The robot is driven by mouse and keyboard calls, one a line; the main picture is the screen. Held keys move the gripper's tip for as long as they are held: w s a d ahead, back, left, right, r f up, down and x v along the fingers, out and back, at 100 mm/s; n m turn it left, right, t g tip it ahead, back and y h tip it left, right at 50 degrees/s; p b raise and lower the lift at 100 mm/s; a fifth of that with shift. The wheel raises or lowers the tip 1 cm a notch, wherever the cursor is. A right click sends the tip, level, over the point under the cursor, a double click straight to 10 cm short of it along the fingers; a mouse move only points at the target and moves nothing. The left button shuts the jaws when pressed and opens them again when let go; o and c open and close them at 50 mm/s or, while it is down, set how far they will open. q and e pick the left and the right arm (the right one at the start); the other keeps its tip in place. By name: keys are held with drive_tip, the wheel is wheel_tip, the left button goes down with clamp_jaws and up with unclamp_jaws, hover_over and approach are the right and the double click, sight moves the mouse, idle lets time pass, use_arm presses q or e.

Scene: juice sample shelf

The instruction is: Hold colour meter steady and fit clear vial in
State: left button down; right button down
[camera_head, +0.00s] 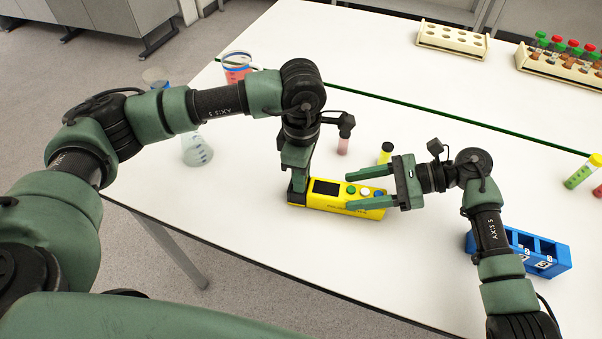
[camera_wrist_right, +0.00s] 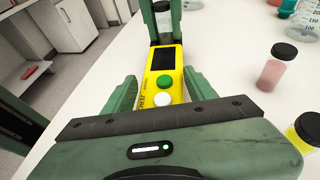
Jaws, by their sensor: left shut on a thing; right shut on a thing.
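The yellow colour meter (camera_head: 325,203) lies on the white table, with a dark screen and green, white and blue round parts on top. It also shows in the right wrist view (camera_wrist_right: 178,92). In the right wrist view the fingers (camera_wrist_right: 158,95) flank the meter by the green and white parts.
A blue rack (camera_head: 545,262) is at right, beside my right arm. Beakers (camera_head: 236,72) stand at left. Cream racks (camera_head: 452,40) stand at the back; yellow-green vials (camera_head: 580,175) at far right.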

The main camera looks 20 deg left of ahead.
use_arm(q)
drive_tip(key=shift+r, duration=0.7)
drive_tip(key=c, duration=1.1)
unclamp_jaws()
drive_tip(key=shift+o, duration=0.2)
wheel_tip(320, 180, up, 12)
